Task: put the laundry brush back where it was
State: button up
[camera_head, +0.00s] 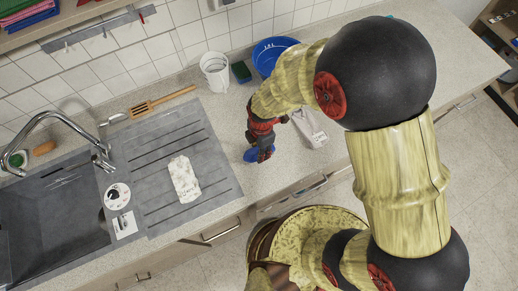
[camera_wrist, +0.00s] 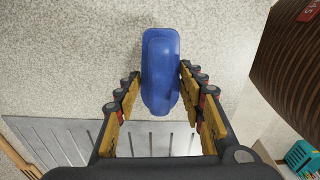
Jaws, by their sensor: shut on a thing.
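The laundry brush (camera_wrist: 160,72) is blue and rounded, and it sits between the two fingers of my gripper (camera_wrist: 158,88) in the wrist view. In the head view my gripper (camera_head: 263,150) points down over the counter, just right of the grey drainboard, and the blue brush (camera_head: 250,156) shows under its fingertips. My gripper is shut on the brush. The brush is low over the speckled counter; I cannot tell whether it touches it. The brush's underside is hidden.
A white carton (camera_head: 312,130) is right of my gripper. A pale packet (camera_head: 184,180) and a wooden spatula (camera_head: 160,102) lie left.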

jog(key=shift+f, duration=0.2)
jog(key=shift+f, duration=0.1)
jog(key=shift+f, duration=0.15)
jog(key=o, duration=1)
jog(key=shift+o, duration=0.6)
jog(key=shift+r, duration=0.25)
